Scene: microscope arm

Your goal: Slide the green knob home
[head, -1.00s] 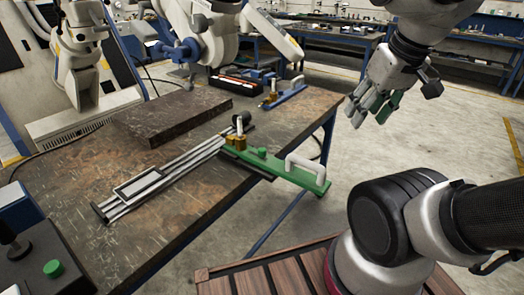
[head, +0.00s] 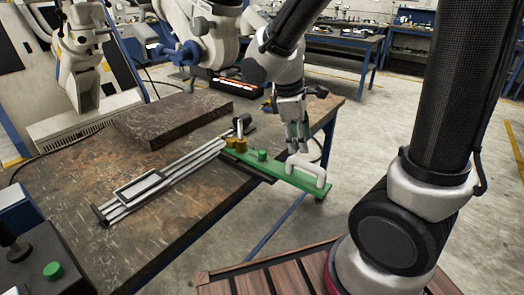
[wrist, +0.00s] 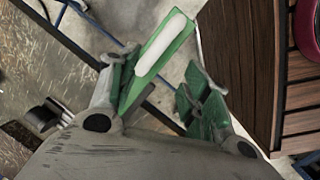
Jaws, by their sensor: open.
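A green slide bar (head: 285,174) sticks out past the right edge of the table, with a white handle (head: 307,168) on its outer end. A small green knob (head: 262,155) stands on the bar. The bar's inner end meets a brass block on a grey rail track (head: 165,180). My gripper (head: 297,147) is open and points down, just above and behind the white handle. In the wrist view the white handle (wrist: 165,43) on the green bar lies beyond the spread fingers (wrist: 162,88). Nothing is held, and I cannot tell the exact gap to the handle.
A dark stone slab (head: 175,115) lies on the worn table (head: 60,190) behind the track. A control box with a green button (head: 53,270) is at front left. White robot arms stand behind the table.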

